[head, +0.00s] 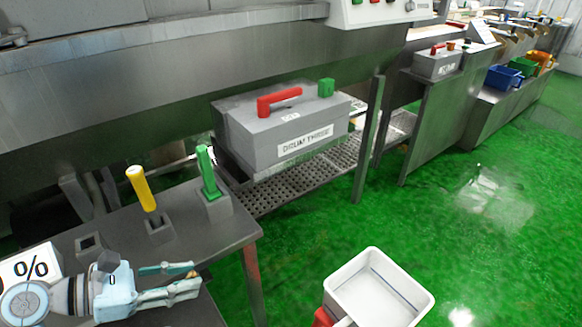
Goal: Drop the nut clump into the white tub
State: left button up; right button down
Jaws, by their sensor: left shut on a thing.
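My left gripper (192,278) reaches in from the lower left, over the near part of the metal bench. It is shut on a small tan-brown piece, which looks like the nut clump (184,286); the fingers hide most of it. The white tub (427,301) stands to the right of the gripper at the bottom of the view, well apart from it. The tub is open at the top, and the inside that shows looks empty. A red part (322,318) shows at its lower left. My right gripper is not in view.
A yellow-handled tool (141,188) and a green-handled one (208,171) stand upright in holders on the bench (215,238), behind the gripper. A grey box marked DRUM THREE (255,147) sits on a perforated shelf beyond. Green floor lies open between bench and tub.

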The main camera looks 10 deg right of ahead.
aim_at(355, 307)
jog(key=z, duration=1.35)
